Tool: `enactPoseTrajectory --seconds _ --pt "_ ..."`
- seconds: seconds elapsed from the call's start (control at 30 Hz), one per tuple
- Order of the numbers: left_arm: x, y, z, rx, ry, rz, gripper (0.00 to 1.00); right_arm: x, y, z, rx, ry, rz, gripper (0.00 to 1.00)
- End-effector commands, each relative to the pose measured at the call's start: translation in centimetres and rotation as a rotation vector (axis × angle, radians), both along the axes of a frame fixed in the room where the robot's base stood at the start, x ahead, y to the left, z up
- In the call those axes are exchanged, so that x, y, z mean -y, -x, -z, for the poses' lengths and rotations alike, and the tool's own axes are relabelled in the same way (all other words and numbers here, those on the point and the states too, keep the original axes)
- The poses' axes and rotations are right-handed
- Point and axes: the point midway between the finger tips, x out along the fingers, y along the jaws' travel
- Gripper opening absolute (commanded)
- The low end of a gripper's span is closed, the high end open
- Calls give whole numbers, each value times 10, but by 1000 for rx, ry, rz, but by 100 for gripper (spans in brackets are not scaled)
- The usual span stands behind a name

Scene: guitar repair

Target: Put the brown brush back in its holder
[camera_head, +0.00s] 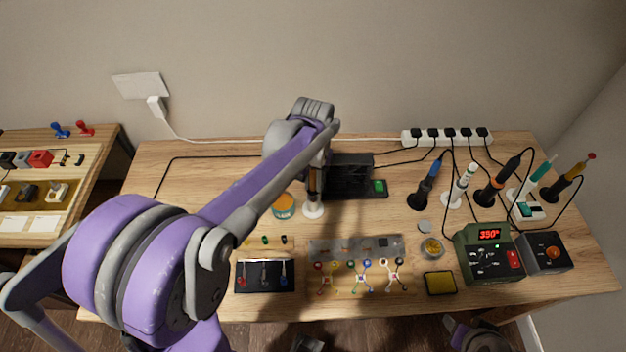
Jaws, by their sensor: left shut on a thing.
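My left arm reaches across the table, and my left gripper (316,168) points down at the back middle of it. It is shut on the brown brush (314,186), which hangs upright below it and is partly covered by the gripper. A round white holder (313,211) stands directly under the brush. The brush's lower end meets or enters the holder; I cannot tell how deep it sits. My right gripper does not show; only a part of my body appears at the lower right edge.
A blue-orange tin (284,206) stands close left of the holder, and a black box (350,177) close right. Several tools stand in holders on the right, near a green soldering station (488,254). A black tray (264,276) lies in front. The table's back left is mostly clear.

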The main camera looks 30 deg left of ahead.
Motion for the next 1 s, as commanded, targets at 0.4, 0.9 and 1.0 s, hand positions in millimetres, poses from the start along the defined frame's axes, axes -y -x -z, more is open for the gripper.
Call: enactPoseTrajectory --seconds 0.4,0.9,1.0 --pt "0 0 6 0 0 0 0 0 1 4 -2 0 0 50" --pt "0 0 13 0 0 0 0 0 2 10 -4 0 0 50" --pt "0 0 14 0 0 0 0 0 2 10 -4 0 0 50"
